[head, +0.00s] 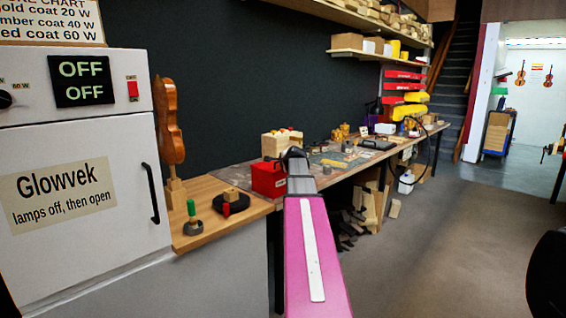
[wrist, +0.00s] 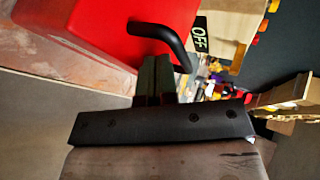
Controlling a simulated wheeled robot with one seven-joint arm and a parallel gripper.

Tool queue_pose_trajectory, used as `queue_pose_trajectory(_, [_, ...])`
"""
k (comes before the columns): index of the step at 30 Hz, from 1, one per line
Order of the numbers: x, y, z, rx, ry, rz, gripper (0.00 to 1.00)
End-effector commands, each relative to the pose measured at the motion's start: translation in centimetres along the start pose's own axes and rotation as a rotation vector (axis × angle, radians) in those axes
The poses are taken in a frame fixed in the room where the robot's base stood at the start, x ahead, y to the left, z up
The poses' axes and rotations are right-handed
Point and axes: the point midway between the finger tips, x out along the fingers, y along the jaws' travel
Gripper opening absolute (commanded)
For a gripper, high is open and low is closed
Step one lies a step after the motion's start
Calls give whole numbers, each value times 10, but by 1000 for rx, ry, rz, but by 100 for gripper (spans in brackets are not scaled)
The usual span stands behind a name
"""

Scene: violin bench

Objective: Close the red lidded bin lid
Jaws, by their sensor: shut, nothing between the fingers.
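The red bin (head: 268,180) stands on the bench just left of the end of my arm in the head view. In the wrist view its red surface (wrist: 75,20) fills the upper left. A black bent handle (wrist: 160,33) sticks out there, close to my fingertips. My gripper (wrist: 155,62) is shut and empty, with its tips just beside the handle; I cannot tell whether they touch it. In the head view my wrist hides the fingers and part of the bin, and how far the lid is open is unclear.
A wooden box (head: 281,143) with small items stands behind the bin. A wooden stand surface (head: 215,235) with a green-handled tool (head: 193,220) and a black round base (head: 231,204) is at left, beside the white cabinet (head: 75,170). The floor (head: 430,245) at right is clear.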

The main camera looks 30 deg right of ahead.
Motion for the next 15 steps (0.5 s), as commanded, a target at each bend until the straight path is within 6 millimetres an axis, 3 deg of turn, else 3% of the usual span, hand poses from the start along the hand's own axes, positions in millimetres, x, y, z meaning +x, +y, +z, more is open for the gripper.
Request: queue_pose_trajectory(15, [3, 7, 0, -3, -1, 7, 0])
